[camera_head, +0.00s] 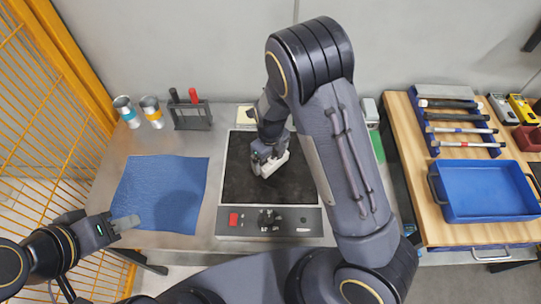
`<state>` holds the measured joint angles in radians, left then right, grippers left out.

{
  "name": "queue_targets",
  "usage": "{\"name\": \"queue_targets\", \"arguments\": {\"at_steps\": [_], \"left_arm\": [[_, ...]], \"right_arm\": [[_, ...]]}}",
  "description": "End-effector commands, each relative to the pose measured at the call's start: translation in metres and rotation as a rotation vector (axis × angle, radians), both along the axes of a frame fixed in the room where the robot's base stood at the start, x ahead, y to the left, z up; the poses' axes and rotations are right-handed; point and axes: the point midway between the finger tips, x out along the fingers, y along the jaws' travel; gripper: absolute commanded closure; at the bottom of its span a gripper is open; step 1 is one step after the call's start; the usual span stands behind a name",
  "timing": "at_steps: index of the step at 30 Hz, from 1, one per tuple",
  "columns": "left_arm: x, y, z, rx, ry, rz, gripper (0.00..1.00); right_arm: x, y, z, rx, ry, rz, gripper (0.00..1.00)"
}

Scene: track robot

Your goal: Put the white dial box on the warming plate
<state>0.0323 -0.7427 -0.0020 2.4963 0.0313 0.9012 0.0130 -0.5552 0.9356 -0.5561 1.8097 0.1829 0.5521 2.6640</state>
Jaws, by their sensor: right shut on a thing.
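The warming plate (238,185) is a dark square surface in a grey frame, with a front panel carrying a red switch and a black knob. My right gripper (267,160) is over the plate's upper middle, shut on the white dial box (272,168). The box is small and partly hidden by the gripper. I cannot tell whether it touches the plate. My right arm covers the plate's right edge. My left gripper (125,224) is at the lower left, near the front edge of the blue cloth, with nothing visible in it. Its finger gap cannot be made out.
The blue cloth (160,190) lies left of the plate. Two cans (126,111) and a tool rack (192,115) stand behind it. A wooden table (408,135) at the right bears a blue tray (485,190) and several hammers. A yellow fence (45,110) is at the left.

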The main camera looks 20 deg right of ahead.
Motion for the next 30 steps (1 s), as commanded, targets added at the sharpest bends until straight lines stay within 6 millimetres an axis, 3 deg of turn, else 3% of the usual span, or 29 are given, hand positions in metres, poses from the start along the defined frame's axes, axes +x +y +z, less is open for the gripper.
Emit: {"name": "queue_targets", "arguments": {"at_steps": [6, 7, 8, 14, 19, 30], "left_arm": [[0.0, 0.0, -0.003, 0.0, 0.0, 0.0, 0.64], [0.0, 0.0, -0.003, 0.0, 0.0, 0.0, 0.64], [0.0, 0.0, -0.002, 0.0, 0.0, 0.0, 0.64], [0.0, 0.0, -0.002, 0.0, 0.0, 0.0, 0.64], [0.0, 0.0, -0.001, 0.0, 0.0, 0.0, 0.64], [0.0, 0.0, -0.007, 0.0, 0.0, 0.0, 0.64]], "right_arm": [[0.0, 0.0, -0.004, -0.001, 0.0, 0.0, 0.35], [0.0, 0.0, -0.004, 0.0, 0.0, 0.0, 0.03], [0.0, 0.0, -0.003, 0.0, 0.0, 0.0, 0.0], [0.0, 0.0, -0.003, 0.0, 0.0, 0.0, 0.0], [0.001, 0.001, 0.009, 0.001, -0.004, 0.001, 0.0], [0.001, 0.001, 0.086, 0.003, -0.007, 0.001, 0.0]]}}
